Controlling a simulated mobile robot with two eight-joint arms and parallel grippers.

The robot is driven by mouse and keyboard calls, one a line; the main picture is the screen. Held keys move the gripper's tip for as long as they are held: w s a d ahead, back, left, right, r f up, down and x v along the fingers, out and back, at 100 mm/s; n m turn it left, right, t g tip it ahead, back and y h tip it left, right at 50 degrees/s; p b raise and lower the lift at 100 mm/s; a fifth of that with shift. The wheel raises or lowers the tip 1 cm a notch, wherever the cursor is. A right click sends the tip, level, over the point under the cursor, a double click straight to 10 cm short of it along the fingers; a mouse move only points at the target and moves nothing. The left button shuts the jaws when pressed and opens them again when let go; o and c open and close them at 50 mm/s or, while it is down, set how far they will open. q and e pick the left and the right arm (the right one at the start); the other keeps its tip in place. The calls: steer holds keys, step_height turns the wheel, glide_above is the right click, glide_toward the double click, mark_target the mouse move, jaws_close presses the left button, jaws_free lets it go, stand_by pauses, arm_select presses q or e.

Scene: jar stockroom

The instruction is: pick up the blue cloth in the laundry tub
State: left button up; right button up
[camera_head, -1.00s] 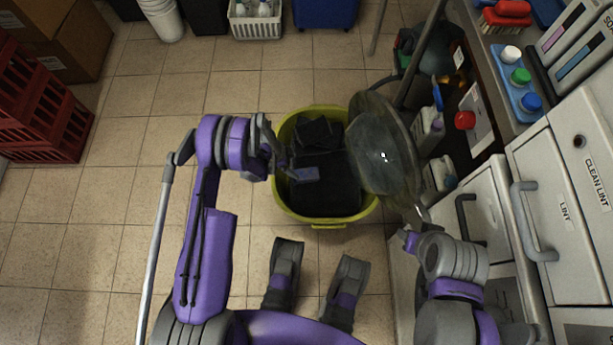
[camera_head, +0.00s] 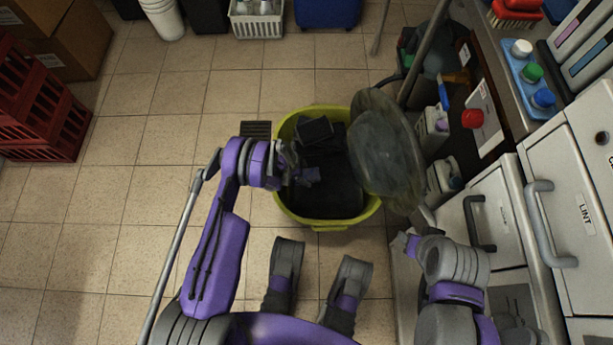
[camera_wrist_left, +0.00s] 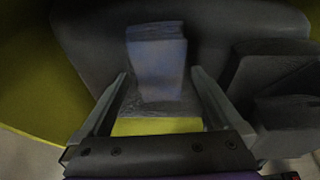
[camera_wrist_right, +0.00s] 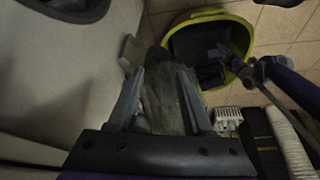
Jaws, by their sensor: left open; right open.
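The yellow-green laundry tub (camera_head: 328,222) stands on the floor with dark folded cloths (camera_head: 314,130) inside. The blue cloth (camera_wrist_left: 158,62) is a small folded block in the left wrist view, on a dark surface in the tub. In the head view the blue cloth (camera_head: 311,174) is partly hidden by my left gripper (camera_head: 301,169). My left gripper is open inside the tub, with a finger on each side of the cloth's near end. My right gripper (camera_wrist_right: 163,78) is open near the grey round lid (camera_head: 375,150); whether it touches the lid is unclear.
The tilted lid covers the tub's right side. White cabinets (camera_head: 566,200) and a shelf with bottles (camera_head: 437,122) stand close on the right. Red crates (camera_head: 40,120) stand far left. Tiled floor left of the tub is clear, with a drain grate (camera_head: 256,129).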

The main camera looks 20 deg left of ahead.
arm_select(q)
steer(key=shift+f, duration=0.2)
stand_by(0.6)
steer(key=c, duration=1.3)
